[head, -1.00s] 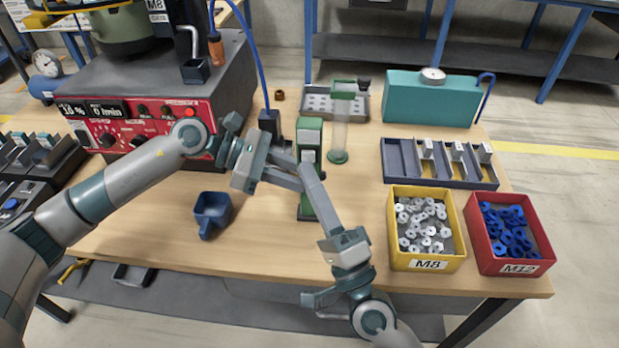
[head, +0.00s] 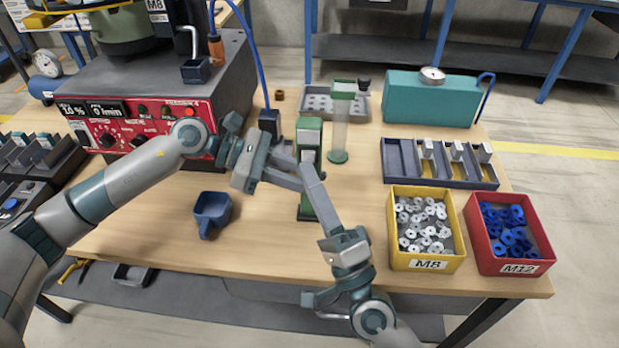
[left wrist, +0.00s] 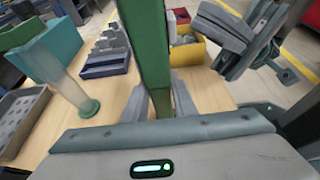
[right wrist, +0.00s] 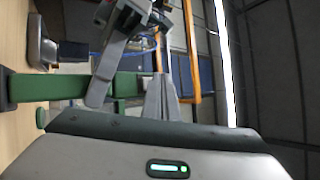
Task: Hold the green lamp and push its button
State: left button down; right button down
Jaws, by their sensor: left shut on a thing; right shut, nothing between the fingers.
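My right gripper (head: 310,172) reaches up from the front, fingers together and empty, tips close to the lamp's front. In the right wrist view the lamp (right wrist: 35,88) lies sideways behind the left fingers, and my right fingers (right wrist: 161,85) are closed. The button is not clearly visible; contact with it cannot be told.
A blue scoop (head: 212,212) lies left of the lamp. A clear tube on a green foot (head: 338,157) stands just right of it. A yellow bin (head: 427,264), a red bin (head: 515,266) and a divided tray (head: 401,167) are at right. The red-fronted machine (head: 140,125) is left.

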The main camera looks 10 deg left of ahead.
pick_arm(q)
jog(key=shift+f, duration=0.1)
pick_arm(e)
jog(key=shift+w, duration=0.15)
jog(key=shift+w, duration=0.3)
jog(key=shift+w, duration=0.3)
dwell(0.6)
jog(key=shift+s, duration=0.75)
jog(key=shift+s, duration=0.1)
jog(key=s, duration=0.5)
jog(key=shift+s, duration=0.4)
